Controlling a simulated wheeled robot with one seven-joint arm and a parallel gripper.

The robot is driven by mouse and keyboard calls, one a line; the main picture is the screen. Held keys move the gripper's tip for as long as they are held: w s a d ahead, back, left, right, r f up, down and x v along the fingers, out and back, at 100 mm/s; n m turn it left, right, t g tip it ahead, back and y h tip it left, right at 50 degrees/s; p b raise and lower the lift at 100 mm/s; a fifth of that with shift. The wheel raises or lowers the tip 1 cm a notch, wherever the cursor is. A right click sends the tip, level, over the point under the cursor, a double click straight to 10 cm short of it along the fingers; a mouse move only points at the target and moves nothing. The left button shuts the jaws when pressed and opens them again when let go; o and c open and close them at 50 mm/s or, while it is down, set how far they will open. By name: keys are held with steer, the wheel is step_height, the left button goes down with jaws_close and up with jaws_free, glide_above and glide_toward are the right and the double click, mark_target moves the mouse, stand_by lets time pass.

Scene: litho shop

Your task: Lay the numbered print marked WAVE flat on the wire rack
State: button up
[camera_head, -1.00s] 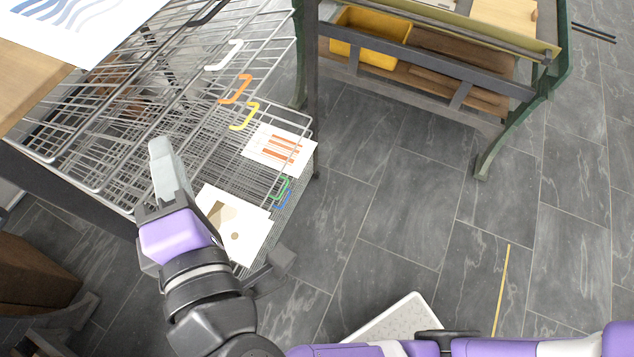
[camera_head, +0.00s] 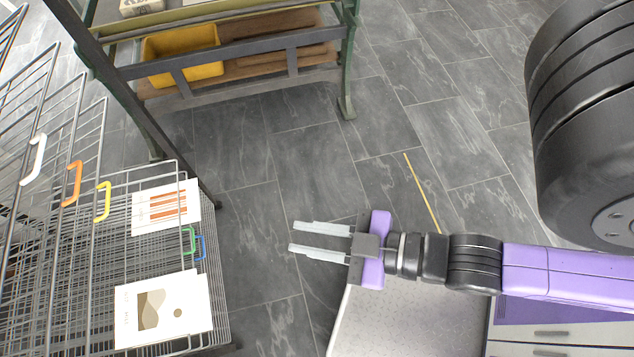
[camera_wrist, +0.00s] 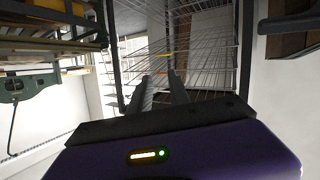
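The wire rack (camera_head: 60,240) stands at the left in the head view, with several stacked wire shelves and coloured handles. One print with orange bars (camera_head: 166,207) lies on a lower shelf, and one with beige and brown shapes (camera_head: 163,308) lies nearer. I see no print marked WAVE in the frames from now. My gripper (camera_head: 292,237) is open and empty, to the right of the rack above the floor, its two fingers parallel and pointing left. The fingers also show in the wrist view (camera_wrist: 159,80), facing the rack's wires (camera_wrist: 205,50).
A bench with a green and dark frame (camera_head: 240,68) stands at the back, holding a yellow bin (camera_head: 182,55) on its lower shelf. A thin yellow strip (camera_head: 422,192) lies on the floor. Grey floor is clear between rack and bench.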

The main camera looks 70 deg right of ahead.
steer(key=s+d+r+m, duration=0.1)
steer(key=s+d+r+m+h, duration=0.1)
steer(key=s+m, duration=0.1)
steer(key=shift+s+d, duration=0.2)
steer(key=shift+d, duration=0.15)
